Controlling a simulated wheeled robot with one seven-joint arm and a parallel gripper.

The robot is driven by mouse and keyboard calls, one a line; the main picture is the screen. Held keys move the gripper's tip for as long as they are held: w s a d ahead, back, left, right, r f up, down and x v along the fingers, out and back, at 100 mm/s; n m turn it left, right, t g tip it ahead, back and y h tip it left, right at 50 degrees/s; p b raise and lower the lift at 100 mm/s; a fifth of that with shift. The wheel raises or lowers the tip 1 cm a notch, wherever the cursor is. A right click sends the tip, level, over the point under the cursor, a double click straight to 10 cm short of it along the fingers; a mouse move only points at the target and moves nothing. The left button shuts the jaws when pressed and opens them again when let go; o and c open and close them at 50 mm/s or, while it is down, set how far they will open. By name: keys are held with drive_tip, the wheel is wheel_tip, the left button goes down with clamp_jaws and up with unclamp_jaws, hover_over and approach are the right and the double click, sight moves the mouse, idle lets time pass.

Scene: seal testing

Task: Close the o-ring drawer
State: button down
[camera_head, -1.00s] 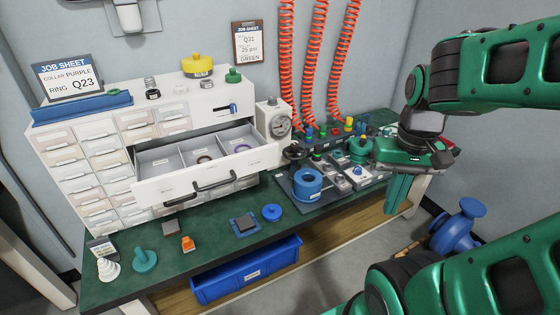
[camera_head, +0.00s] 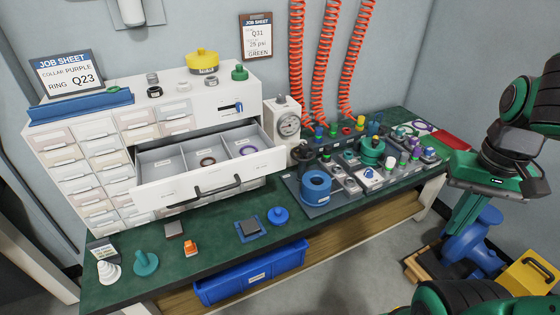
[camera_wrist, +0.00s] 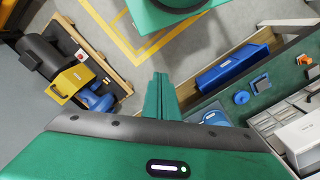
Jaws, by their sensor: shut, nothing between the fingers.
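The o-ring drawer (camera_head: 165,192) is pulled out of the white cabinet (camera_head: 75,138) on the green bench. My gripper (camera_head: 462,215) is off the bench's right end, well away from the drawer. In the wrist view my gripper's green fingers (camera_wrist: 160,98) are together and hold nothing.
A pressure gauge (camera_head: 289,125), a blue cylinder (camera_head: 316,184) and several fittings stand right of the drawer. Small parts lie on the bench in front. A blue bin (camera_head: 250,275) sits below. A blue pump (camera_head: 475,245) stands on the floor at right.

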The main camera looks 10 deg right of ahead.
drive_tip(key=w+a+n+t, duration=0.1)
drive_tip(key=w+a+n, duration=0.2)
drive_tip(key=w+n, duration=0.45)
drive_tip(key=n+t+y, duration=0.3)
drive_tip(key=n+y, duration=0.3)
drive_tip(key=n, duration=1.2)
approach(269, 170)
drive_tip(key=s+d+r, duration=0.4)
drive_tip(key=s, duration=0.2)
drive_tip(key=shift+n, duration=0.25)
drive_tip(key=shift+w+a+f, duration=1)
drive_tip(key=shift+w+f, duration=0.2)
drive_tip(key=shift+f, duration=0.05)
drive_tip(key=shift+w+a+f, duration=1.05)
drive_tip(key=shift+w+f, duration=0.15)
drive_tip(key=shift+w+a+f, duration=1)
drive_tip(key=shift+w+f, duration=0.25)
